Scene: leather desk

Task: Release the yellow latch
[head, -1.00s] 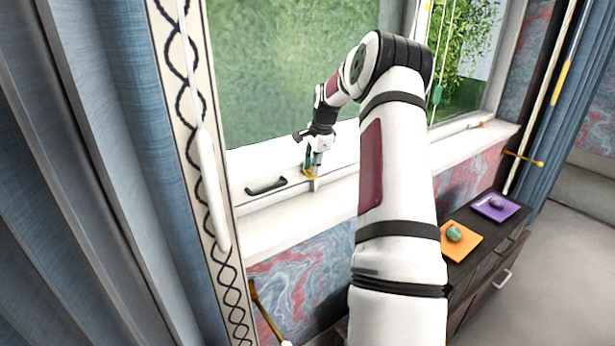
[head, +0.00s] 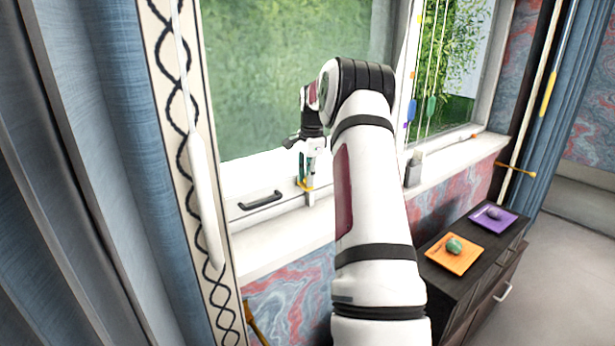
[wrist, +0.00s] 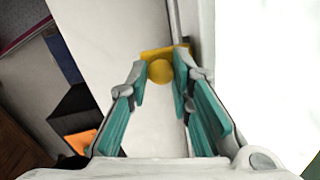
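The yellow latch (head: 306,187) sits on the lower window frame, at the foot of an upright bar. In the wrist view its round yellow knob (wrist: 160,71) stands in front of a flat yellow plate. My gripper (head: 303,182) points down at the latch. In the wrist view its teal fingertips (wrist: 160,80) flank the knob, one on each side. The knob fills the gap between them, and they look closed on it. The contact faces and part of the latch's right side are hidden by the fingers.
A dark handle (head: 261,200) lies on the frame left of the latch. A small bottle-like object (head: 414,168) stands on the sill at right. A dark cabinet (head: 475,262) below bears an orange plate (head: 441,262) and a purple plate (head: 511,219). Curtains (head: 85,180) hang at left.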

